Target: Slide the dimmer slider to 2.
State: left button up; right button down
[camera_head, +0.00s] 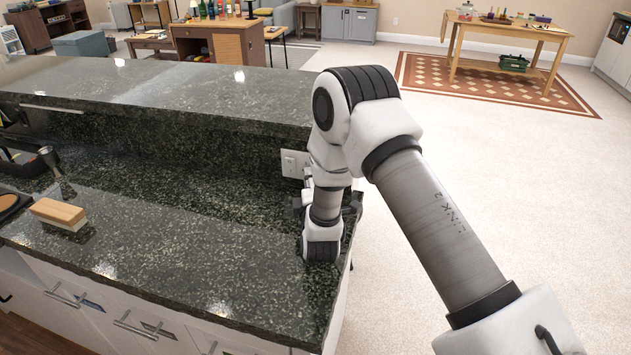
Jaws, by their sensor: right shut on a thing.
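A white wall plate (293,163) is on the dark stone upright of the bar, just left of my right wrist. No slider or number marks can be made out on it. My right gripper (308,196) is low over the counter's right end, close to the stone upright and the plate. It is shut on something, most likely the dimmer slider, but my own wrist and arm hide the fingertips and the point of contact. The slider's setting cannot be read. My left gripper is not in view.
The dark speckled counter (170,235) is clear in the middle. A wood-backed brush (58,211) and a metal jigger (52,163) stand at its left. The raised bar top (190,95) runs behind. Open floor lies to the right.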

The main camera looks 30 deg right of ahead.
jog(key=c, duration=1)
grip_release()
jog(key=shift+d, duration=0.1)
jog(key=shift+c, duration=0.2)
jog(key=shift+s, duration=0.1)
jog(key=v, duration=1.2)
